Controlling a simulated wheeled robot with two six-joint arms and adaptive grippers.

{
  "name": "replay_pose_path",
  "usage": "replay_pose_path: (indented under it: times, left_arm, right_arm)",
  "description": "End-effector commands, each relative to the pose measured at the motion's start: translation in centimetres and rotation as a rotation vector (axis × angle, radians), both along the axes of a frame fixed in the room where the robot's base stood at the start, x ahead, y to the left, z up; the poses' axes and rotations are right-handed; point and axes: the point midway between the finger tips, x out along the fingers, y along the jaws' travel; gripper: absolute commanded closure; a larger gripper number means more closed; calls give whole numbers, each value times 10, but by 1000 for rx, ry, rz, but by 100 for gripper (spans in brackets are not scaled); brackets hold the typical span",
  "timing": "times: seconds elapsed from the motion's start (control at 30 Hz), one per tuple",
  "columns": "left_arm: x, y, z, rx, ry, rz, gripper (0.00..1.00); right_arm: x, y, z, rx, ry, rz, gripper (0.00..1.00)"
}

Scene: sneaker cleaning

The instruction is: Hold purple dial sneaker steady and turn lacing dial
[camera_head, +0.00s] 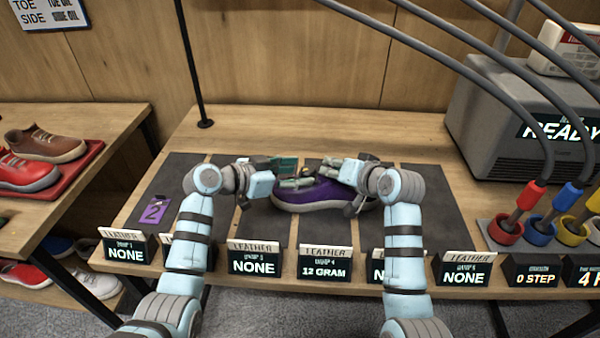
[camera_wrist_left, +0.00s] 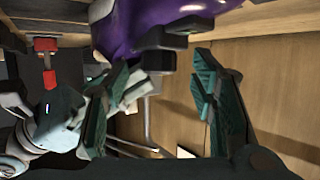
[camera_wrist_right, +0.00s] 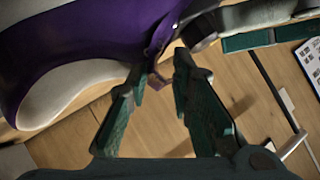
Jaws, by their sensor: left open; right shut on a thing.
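The purple sneaker (camera_head: 318,196) with a pale sole lies on the dark mats in the middle of the table, partly covered by both grippers. My left gripper (camera_head: 291,172) is open at its upper left side. In the left wrist view, purple upper (camera_wrist_left: 150,22) shows just beyond the parted left fingertips (camera_wrist_left: 163,66). My right gripper (camera_head: 325,172) is over the sneaker's upper right part. I cannot tell clearly whether this is the lacing dial.
A row of label stands (camera_head: 255,261) lines the table's front edge. A grey machine (camera_head: 500,125) stands at the back right, with coloured cups (camera_head: 538,231) in front. A purple "2" card (camera_head: 153,211) lies at left.

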Motion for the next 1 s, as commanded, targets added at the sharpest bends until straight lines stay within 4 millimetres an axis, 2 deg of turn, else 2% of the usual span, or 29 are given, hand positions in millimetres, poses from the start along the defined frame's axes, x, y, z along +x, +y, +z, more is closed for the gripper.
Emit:
replay_pose_path:
  times: [0.1,0.37,0.67,0.8,1.0]
  left_arm:
    - [8,-10,-5,0,2,-1,49]
    - [10,-12,-7,2,-1,1,49]
    - [10,-11,-7,2,-1,2,95]
    - [9,-13,-8,4,1,34,97]
    - [5,-17,-8,1,1,230,97]
  right_arm:
    - [0,-1,0,-1,1,-1,100]
    - [0,-1,-1,-2,0,-1,100]
    - [0,-1,0,-2,0,-1,100]
    - [0,-1,0,-2,0,-1,100]
    - [0,0,0,-2,1,0,100]
